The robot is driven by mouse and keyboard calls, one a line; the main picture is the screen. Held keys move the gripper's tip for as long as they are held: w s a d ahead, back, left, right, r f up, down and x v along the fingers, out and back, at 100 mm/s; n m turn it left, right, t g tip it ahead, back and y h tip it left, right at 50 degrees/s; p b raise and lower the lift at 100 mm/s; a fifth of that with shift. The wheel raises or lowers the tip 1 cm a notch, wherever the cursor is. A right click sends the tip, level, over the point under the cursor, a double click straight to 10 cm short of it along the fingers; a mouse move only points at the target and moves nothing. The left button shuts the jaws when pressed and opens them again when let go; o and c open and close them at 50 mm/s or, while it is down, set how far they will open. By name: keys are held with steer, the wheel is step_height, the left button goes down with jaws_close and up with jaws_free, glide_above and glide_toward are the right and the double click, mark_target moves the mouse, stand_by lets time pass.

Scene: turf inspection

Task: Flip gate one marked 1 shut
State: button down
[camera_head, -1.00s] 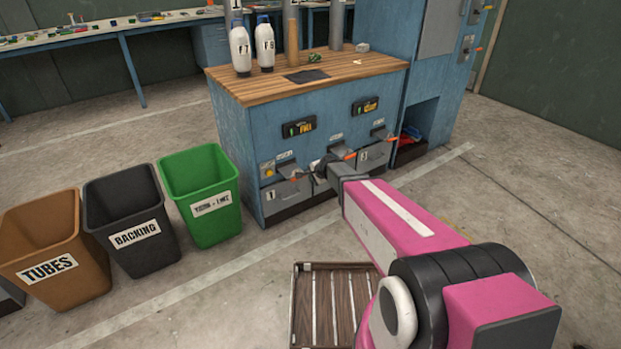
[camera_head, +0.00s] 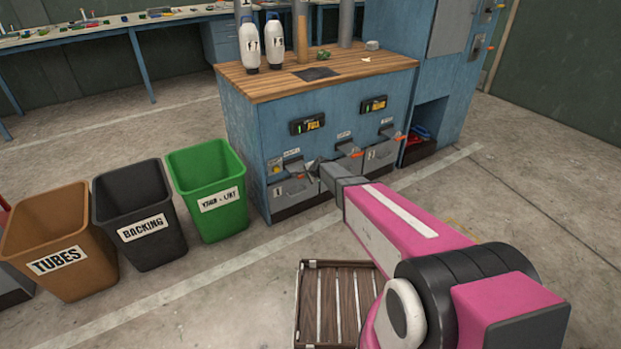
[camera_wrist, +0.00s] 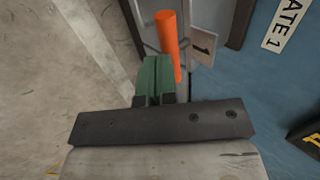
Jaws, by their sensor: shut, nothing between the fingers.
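Gate one is the leftmost of three grey gates on the blue bench front in the head view, with its grey body (camera_head: 292,167) partly behind my gripper. The wrist view shows its orange handle (camera_wrist: 168,42) close up, beside a small tag marked 1 (camera_wrist: 203,48) and the white GATE 1 label (camera_wrist: 283,24). My gripper (camera_wrist: 155,78) has its green fingers together with nothing between them. The fingertips are right beside the handle's near end; I cannot tell if they touch. In the head view my gripper (camera_head: 315,170) is small, and the gate's exact angle is unclear.
Two more gates with orange handles (camera_head: 357,154) (camera_head: 400,137) stand to the right. Bins in brown (camera_head: 58,262), black (camera_head: 140,228) and green (camera_head: 219,200) stand left of the bench. A slatted wooden pallet (camera_head: 304,310) lies below my arm. Bottles (camera_head: 250,48) stand on top.

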steer(key=w+a, duration=0.4)
steer(key=w, duration=0.3)
steer(key=shift+a, duration=0.4)
steer(key=shift+s+d+r, duration=0.1)
steer(key=shift+s+d, duration=0.25)
steer(key=shift+s, duration=0.05)
steer(key=s+d, duration=0.1)
steer(key=s+d+r, duration=0.1)
steer(key=s, duration=0.1)
steer(key=shift+s+r, duration=0.15)
steer(key=v, duration=0.8)
steer(key=shift+r, duration=0.4)
steer(key=shift+s+d, duration=0.1)
steer(key=shift+d, duration=0.05)
